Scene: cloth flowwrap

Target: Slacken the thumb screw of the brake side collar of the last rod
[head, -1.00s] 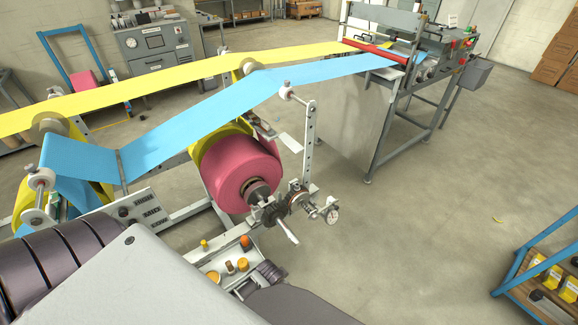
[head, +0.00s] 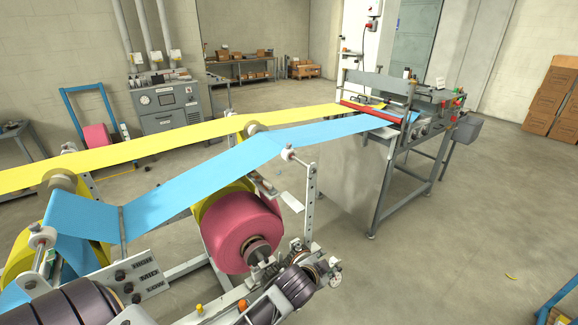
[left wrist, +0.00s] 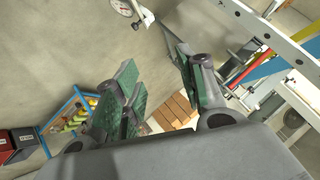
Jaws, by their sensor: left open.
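A pink roll (head: 243,228) sits on a rod on the unwind stand in the head view. A dark round hub or collar (head: 257,250) shows at its near end. A small dial gauge (head: 336,279) is to the right of it, and also shows at the top of the left wrist view (left wrist: 122,7). I cannot make out a thumb screw. My right gripper is not in view.
A perforated upright (head: 310,205) stands beside the pink roll. Blue film (head: 190,175) and yellow film (head: 150,147) run over rollers to the machine (head: 405,130) at the back. A blue-framed rack (head: 550,305) is at lower right. The floor between is open.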

